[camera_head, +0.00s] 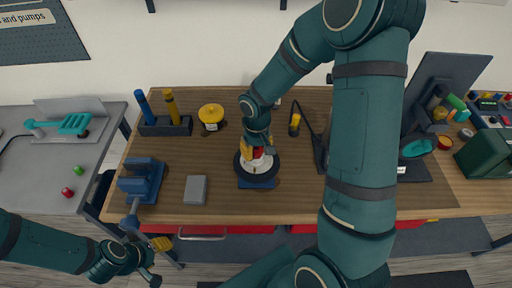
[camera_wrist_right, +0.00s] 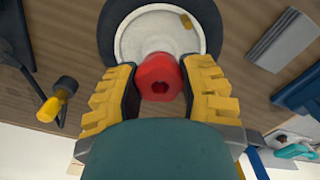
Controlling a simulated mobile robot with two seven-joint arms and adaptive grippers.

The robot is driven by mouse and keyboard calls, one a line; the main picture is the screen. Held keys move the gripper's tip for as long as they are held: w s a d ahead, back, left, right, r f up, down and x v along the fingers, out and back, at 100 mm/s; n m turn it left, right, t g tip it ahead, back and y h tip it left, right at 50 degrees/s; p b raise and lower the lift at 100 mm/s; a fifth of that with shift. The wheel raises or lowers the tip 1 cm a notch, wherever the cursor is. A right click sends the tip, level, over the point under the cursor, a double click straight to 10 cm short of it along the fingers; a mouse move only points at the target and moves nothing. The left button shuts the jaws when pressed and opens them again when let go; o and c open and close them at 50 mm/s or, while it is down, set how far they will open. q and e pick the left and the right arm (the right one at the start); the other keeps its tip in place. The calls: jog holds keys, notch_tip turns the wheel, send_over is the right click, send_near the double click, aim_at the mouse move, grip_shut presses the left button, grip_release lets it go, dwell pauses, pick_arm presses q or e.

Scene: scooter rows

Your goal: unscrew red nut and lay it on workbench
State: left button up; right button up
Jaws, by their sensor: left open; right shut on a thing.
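The red nut (camera_wrist_right: 159,77) sits between the yellow-padded fingers of my right gripper (camera_wrist_right: 160,95) in the right wrist view. The right gripper is shut on it, above the white hub of a black wheel (camera_wrist_right: 109,38). In the head view the nut (camera_head: 258,153) is partly hidden by the right gripper (camera_head: 257,150). The wheel (camera_head: 272,171) stands on a blue base (camera_head: 257,183) on the wooden workbench (camera_head: 225,208). I cannot tell whether the nut still touches the hub. My left gripper (camera_head: 158,262) is open and empty, low in front of the bench.
A blue vise (camera_head: 141,180) and a grey block (camera_head: 195,190) are left of the wheel. Behind are a tool holder (camera_head: 165,126), a yellow round object (camera_head: 211,114) and a yellow-handled tool (camera_head: 294,125). Bare wood lies between the grey block and the wheel.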

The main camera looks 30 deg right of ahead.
aim_at(258, 151)
jog(key=n, duration=0.3)
jog(key=shift+s+d+f+p, duration=0.1)
jog(key=shift+s+d+p, duration=0.1)
jog(key=shift+p, duration=0.1)
jog(key=o, duration=1.2)
jog(key=shift+c, duration=0.2)
jog(key=shift+d, duration=0.1)
jog(key=shift+w, duration=0.1)
jog(key=shift+r, duration=0.4)
notch_tip(258, 151, up, 11)
jog(key=shift+r, duration=0.15)
